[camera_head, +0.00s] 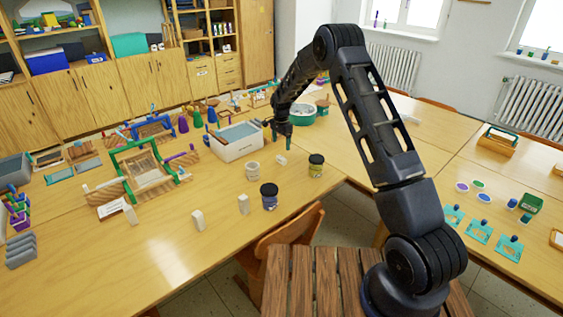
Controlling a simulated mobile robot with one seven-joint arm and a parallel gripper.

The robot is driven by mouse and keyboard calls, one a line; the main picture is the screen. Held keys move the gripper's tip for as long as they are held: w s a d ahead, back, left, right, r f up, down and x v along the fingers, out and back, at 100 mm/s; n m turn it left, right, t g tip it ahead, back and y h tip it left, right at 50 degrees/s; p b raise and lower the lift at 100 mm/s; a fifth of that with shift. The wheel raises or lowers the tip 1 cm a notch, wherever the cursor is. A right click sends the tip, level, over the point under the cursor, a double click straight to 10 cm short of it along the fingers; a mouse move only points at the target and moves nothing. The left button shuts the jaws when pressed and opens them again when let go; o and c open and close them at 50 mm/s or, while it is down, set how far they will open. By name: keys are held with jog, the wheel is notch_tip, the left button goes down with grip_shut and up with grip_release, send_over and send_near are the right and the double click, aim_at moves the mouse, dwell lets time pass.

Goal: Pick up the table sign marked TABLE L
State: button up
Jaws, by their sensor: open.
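I cannot read TABLE L on anything in this view. A small white card with faint dark marks (111,208) stands at the front left of the long table, by the wooden loom frame. Small white upright blocks stand along the front of the table, one at the left (198,220) and one further right (243,204); no lettering shows on them. A small whitish piece (281,160) lies just below my gripper. My gripper (281,141) points down above the table, right of the white tub. It is open, with nothing seen between its fingers.
The white tub (238,151) stands close left of my gripper. A cream cup (252,171), a dark-lidded blue jar (269,197) and a yellow jar (316,166) stand in front. A teal round tub (303,114) is behind. A chair (284,243) stands at the table's front edge.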

aim_at(281, 157)
jog(key=f, duration=1)
jog(key=shift+w+f, duration=0.15)
jog(key=shift+w, duration=0.05)
jog(key=c, duration=1.1)
